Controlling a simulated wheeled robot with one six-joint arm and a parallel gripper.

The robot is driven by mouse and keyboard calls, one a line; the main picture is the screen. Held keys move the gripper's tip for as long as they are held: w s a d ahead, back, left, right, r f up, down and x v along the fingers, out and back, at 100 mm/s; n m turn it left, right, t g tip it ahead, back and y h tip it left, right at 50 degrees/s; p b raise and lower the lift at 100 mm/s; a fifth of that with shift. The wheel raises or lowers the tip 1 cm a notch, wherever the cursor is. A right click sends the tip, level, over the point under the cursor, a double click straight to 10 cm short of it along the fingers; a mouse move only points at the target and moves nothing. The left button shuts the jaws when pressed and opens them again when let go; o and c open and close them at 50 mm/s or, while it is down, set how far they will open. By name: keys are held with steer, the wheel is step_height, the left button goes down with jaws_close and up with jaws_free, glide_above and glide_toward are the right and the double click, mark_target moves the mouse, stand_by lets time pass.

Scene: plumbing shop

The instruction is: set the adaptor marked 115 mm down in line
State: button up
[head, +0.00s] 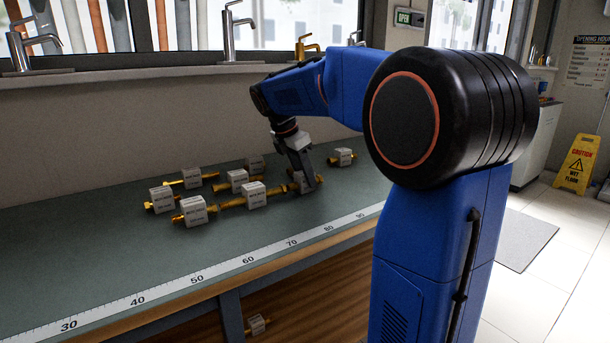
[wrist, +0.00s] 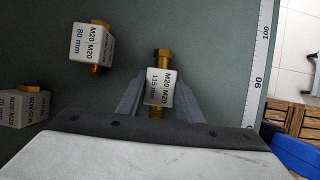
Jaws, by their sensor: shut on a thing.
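The adaptor marked 115 mm, a brass fitting with a white block, shows in the wrist view (wrist: 158,88) between my gripper's two grey fingers. My gripper (wrist: 158,98) is shut on it. In the head view my gripper (head: 304,184) is low over the bench, at the right end of a row of adaptors; the held piece is mostly hidden there. In that row are a front-left adaptor (head: 194,210) and a middle adaptor (head: 253,195), their brass ends roughly in line toward my gripper. I cannot tell whether the held adaptor touches the bench.
An adaptor marked 80 mm (wrist: 90,44) lies beside the held one. Several others, such as one at left (head: 162,200), lie behind the row. A ruler strip (head: 245,262) runs along the front edge of the green bench (head: 90,255).

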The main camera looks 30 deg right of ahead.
steer(key=o, duration=1.1)
steer(key=v, duration=1.2)
steer(key=shift+r, duration=0.1)
